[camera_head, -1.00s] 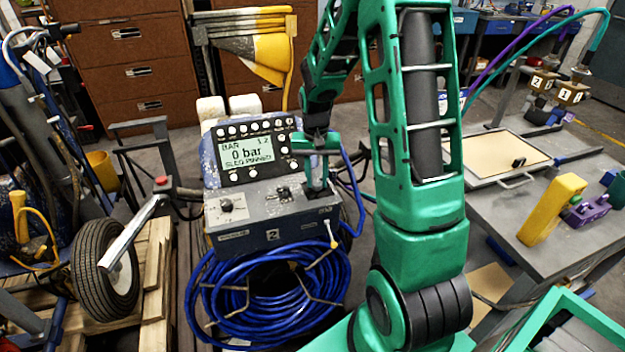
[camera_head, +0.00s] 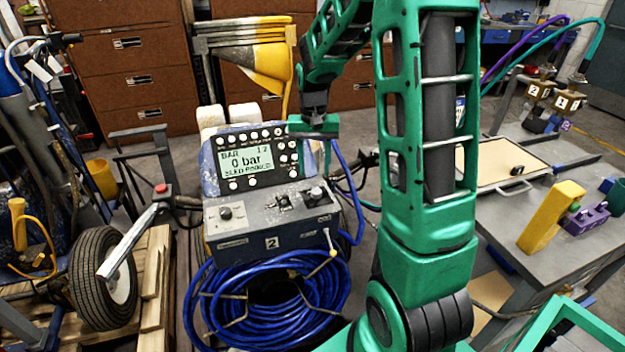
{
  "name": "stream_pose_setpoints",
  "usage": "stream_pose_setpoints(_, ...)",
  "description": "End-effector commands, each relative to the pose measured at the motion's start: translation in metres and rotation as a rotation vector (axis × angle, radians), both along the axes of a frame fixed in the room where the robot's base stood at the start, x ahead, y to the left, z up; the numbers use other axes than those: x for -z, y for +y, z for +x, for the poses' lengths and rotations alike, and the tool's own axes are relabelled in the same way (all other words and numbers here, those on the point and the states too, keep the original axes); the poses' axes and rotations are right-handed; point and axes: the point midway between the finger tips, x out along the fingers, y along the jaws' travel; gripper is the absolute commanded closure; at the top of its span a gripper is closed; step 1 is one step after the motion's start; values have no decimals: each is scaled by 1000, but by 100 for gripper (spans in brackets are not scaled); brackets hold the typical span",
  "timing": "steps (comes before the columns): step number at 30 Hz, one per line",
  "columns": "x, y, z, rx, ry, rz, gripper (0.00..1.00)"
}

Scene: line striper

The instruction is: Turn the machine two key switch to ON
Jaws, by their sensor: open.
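Machine two is a grey-blue control box (camera_head: 255,232) with a "2" plate on its front. A small dark raised control (camera_head: 315,194) stands at the right end of its top panel; it looks like the key switch, but its position marks are too small to read. My gripper (camera_head: 312,168) is open and empty, pointing down above this right end, apart from the control. A round knob (camera_head: 225,213) sits at the panel's left and small dark controls (camera_head: 283,202) sit in the middle. The display (camera_head: 245,160) reads "0 bar" and what looks like "SLED PINNED".
A coiled blue hose (camera_head: 265,305) hangs below the box. A wheel (camera_head: 103,275) and a handle with a red button (camera_head: 161,189) are at the left. A grey bench (camera_head: 500,225) with a yellow block (camera_head: 550,217) stands at the right. My green arm covers the centre right.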

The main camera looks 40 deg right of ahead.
Motion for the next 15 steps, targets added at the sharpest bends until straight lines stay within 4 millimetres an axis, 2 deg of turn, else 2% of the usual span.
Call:
stream_pose_setpoints(3, -17, 0, 2, -1, -2, 0, 55)
stream_pose_setpoints(6, -25, 1, 1, -1, -1, 1, 55)
stream_pose_setpoints(15, -30, 1, 1, -1, 0, 0, 55)
